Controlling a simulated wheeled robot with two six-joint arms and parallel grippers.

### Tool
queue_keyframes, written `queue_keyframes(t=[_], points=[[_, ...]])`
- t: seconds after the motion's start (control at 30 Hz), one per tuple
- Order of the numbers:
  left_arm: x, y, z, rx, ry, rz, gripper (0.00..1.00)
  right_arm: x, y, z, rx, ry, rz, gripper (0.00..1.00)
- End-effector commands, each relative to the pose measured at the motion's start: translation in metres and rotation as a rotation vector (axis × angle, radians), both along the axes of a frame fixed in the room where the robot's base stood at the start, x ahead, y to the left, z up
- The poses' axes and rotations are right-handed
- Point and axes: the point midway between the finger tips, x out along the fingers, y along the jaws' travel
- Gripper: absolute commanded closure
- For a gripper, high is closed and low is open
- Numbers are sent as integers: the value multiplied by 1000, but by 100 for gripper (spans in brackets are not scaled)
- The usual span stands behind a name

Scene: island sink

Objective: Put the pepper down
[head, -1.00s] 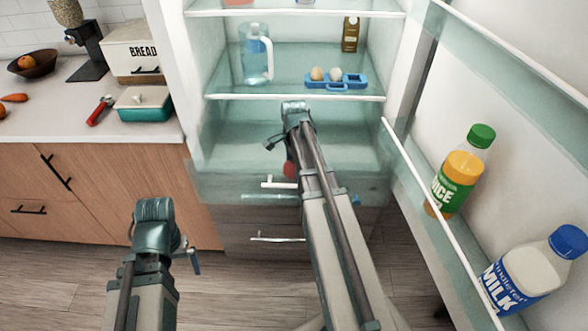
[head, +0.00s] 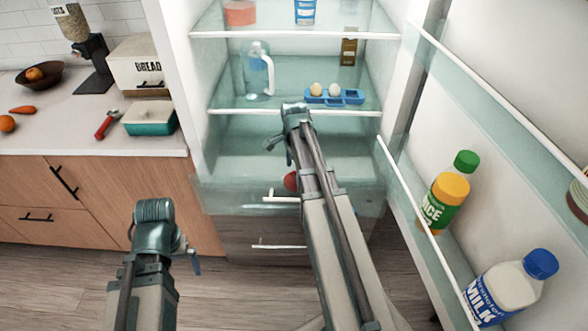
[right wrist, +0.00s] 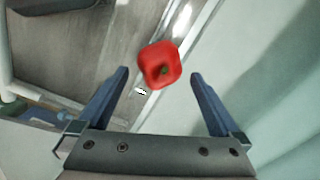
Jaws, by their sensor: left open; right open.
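The red pepper (right wrist: 159,65) shows in the right wrist view, just ahead of and between the fingertips of my right gripper (right wrist: 159,76). Clear gaps show between it and both fingers. In the head view only a red piece of the pepper (head: 291,181) shows, low in the open fridge beside my right arm; the arm hides the rest. I cannot tell whether it rests on anything. My right gripper is open; in the head view its fingers are mostly hidden behind the arm. My left gripper (head: 194,262) is open and empty, in front of the wooden cabinets, far from the pepper.
The middle fridge shelf (head: 225,110) holds a clear pitcher (head: 256,75), a blue egg tray (head: 340,98) and a brown box (head: 348,52). The open door at right holds juice (head: 445,200) and milk (head: 503,290). The counter (head: 85,125) is at left.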

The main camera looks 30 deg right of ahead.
Motion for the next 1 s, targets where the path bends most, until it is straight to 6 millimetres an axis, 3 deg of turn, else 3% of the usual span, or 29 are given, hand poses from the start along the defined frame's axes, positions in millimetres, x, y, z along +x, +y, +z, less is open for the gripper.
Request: queue_keyframes(t=[0.03, 0.1, 0.4, 1.0], points=[[0, 0, 17, 0, 0, 0, 0, 0, 0, 16, 0, 0, 0, 0], [0, 0, 27, 0, 0, 0, 0, 0, 0, 27, 0, 0, 0, 0], [0, 0, 62, 0, 0, 0, 0, 0, 0, 62, 0, 0, 0, 0], [0, 0, 60, 0, 0, 0, 0, 0, 0, 60, 0, 0, 0, 0]])
